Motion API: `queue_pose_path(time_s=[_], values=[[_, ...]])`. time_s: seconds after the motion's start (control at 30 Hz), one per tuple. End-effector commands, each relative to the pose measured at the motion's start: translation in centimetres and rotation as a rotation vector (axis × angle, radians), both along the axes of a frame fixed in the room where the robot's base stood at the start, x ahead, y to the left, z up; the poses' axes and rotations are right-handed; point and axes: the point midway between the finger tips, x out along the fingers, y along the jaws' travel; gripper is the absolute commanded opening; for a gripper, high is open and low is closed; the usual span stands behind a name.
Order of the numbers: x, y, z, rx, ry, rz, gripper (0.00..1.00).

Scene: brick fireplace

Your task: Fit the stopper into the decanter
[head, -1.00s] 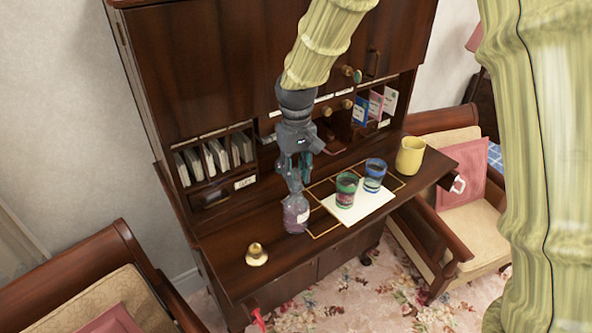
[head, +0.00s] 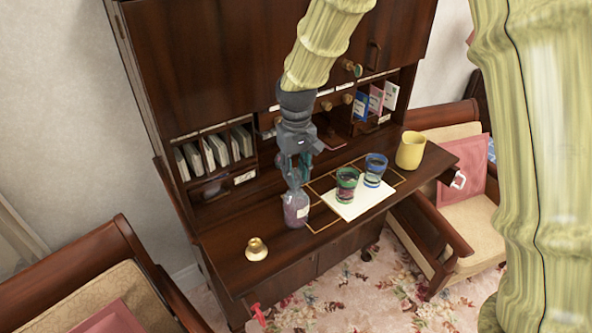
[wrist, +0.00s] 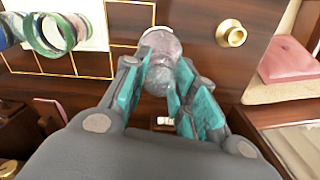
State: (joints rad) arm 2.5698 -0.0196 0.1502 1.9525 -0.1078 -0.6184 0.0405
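The decanter (head: 296,209) is a purplish glass bottle with a pale label, upright on the desk's writing surface. In the wrist view it shows beyond the fingertips (wrist: 162,44). My gripper (head: 295,180) points down over its neck. In the wrist view the teal-padded fingers (wrist: 160,85) close in on both sides of a small pale glassy lump, which looks like the stopper (wrist: 157,79). The lump lines up with the decanter's top. The fingers hide the join, so I cannot tell whether it is seated, resting on the rim or just above it.
A small brass piece (head: 256,249) stands left of the decanter. Green-banded (head: 346,185) and blue-banded (head: 375,170) glasses stand on a white sheet (head: 352,213) to the right, with a yellow mug (head: 410,150) beyond. Cubbyholes rise behind the desk (head: 225,244); armchairs flank it.

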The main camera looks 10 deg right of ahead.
Motion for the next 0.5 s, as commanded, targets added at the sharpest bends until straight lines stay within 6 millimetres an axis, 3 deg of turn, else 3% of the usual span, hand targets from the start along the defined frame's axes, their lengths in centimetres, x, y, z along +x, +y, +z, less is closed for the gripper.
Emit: queue_pose_path(time_s=[0.03,0.13,0.5], values=[[0.00,0.00,0.03,0.000,0.000,0.000,0.36],[0.00,0.00,0.04,0.000,0.000,0.000,0.52],[0.02,-0.01,0.37,0.000,-0.001,0.000,0.52]])
